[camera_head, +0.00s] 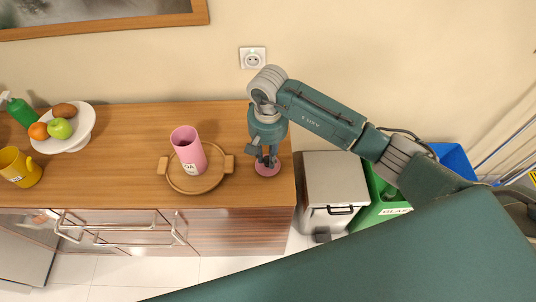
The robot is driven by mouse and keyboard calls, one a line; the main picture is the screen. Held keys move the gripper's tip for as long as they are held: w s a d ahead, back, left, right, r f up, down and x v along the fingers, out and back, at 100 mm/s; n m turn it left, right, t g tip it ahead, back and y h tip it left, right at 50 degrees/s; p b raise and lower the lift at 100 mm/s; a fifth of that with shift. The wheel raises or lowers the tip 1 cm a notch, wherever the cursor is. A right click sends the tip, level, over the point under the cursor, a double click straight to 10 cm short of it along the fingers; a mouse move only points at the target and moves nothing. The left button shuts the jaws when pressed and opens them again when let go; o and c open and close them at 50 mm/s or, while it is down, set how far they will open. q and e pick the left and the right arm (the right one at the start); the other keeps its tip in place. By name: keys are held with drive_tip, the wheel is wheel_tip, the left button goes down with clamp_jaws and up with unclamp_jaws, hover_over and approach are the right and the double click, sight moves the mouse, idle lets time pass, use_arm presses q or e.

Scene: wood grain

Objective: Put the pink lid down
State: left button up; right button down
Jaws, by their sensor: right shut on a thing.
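The pink lid (267,169) is a small round disc at the right end of the wooden counter. My right gripper (267,160) points down over it and is shut on its top. The lid is at or very near the counter surface; I cannot tell whether it touches. A pink canister (188,150) with a white label stands open-topped on a round wooden tray (210,184) to the left of the lid. My left gripper is not in view.
The wooden counter (120,160) has free room around the tray. A white fruit stand (78,141), a yellow mug (18,168) and a green spray bottle (20,112) stand at the left. Grey (335,178) and green (385,212) bins stand right of the counter's edge.

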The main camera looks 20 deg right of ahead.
sight(268, 158)
drive_tip(key=shift+f, duration=0.15)
drive_tip(key=c, duration=1.5)
unclamp_jaws()
drive_tip(key=shift+c, duration=0.2)
drive_tip(key=shift+r, duration=0.2)
wheel_tip(268, 158, up, 12)
drive_tip(key=b, duration=0.3)
drive_tip(key=shift+b, duration=0.35)
drive_tip(key=shift+s+f, duration=0.1)
